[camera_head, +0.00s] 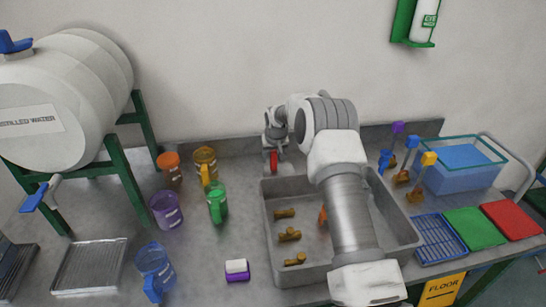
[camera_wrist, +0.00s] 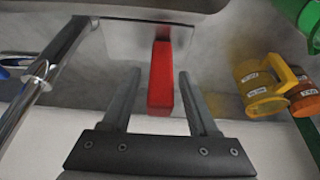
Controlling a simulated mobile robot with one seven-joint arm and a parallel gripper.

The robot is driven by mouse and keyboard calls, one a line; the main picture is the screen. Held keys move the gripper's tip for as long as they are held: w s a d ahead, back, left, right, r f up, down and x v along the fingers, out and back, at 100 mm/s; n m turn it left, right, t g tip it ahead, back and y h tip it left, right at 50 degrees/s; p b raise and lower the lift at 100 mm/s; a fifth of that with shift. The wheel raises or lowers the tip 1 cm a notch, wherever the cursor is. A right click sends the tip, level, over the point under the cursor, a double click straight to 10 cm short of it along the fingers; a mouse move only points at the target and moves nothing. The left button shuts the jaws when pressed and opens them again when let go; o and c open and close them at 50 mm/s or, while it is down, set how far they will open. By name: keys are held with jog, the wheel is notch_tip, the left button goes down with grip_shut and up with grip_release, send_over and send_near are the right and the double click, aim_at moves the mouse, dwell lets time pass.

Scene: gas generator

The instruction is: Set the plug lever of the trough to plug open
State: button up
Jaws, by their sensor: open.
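The grey trough (camera_head: 268,240) is set in the counter below my arm. A red lever (camera_head: 273,160) stands at the back of the trough, near its left rear corner; it appears to be the plug lever. In the wrist view the red lever (camera_wrist: 160,78) is a long upright bar in front of a grey plate. My gripper (camera_wrist: 159,74) is open, with one finger on each side of the lever and a gap on both sides. In the head view my arm hides part of the trough and the gripper's fingers are hard to make out.
A chrome pipe (camera_wrist: 45,68) runs close on the left in the wrist view. Brass pieces (camera_head: 290,236) lie in the trough. Yellow (camera_head: 206,162), orange (camera_head: 170,168), green (camera_head: 217,203) and purple (camera_head: 166,210) vessels stand to the left. A blue bin (camera_head: 462,170) stands right.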

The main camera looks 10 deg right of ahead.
grip_shut()
dwell(1.4)
